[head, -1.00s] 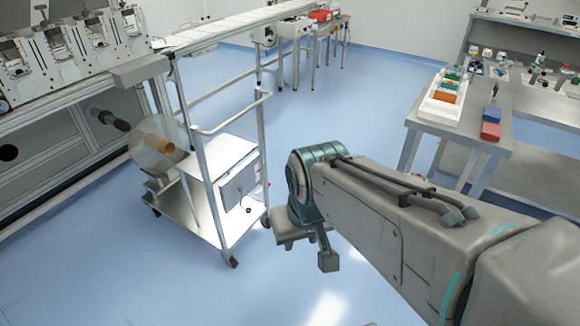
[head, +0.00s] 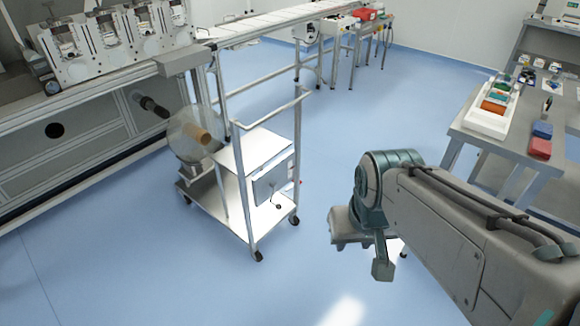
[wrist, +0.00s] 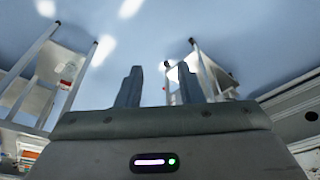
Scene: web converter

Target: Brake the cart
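The cart (head: 236,222) is a silver-white metal trolley with tall rails, standing left of centre in the head view. A small panel (head: 266,183) with a dark knob and a thin lever (head: 278,206) is on its right side, and a red tip (head: 300,182) shows there. Its castors (head: 257,255) rest on the floor. My gripper (head: 383,268) hangs right of the cart, apart from it, partly hidden by my arm. In the wrist view my gripper's fingers (wrist: 158,90) are spread with nothing between them. Cart legs (wrist: 205,72) appear beyond the right finger.
A clear-looking roll with a brown core (head: 197,133) sits at the cart's left side, close to the machine (head: 75,150). A workbench (head: 480,125) with coloured boxes stands at right. The blue floor (head: 180,285) in front of the cart is clear.

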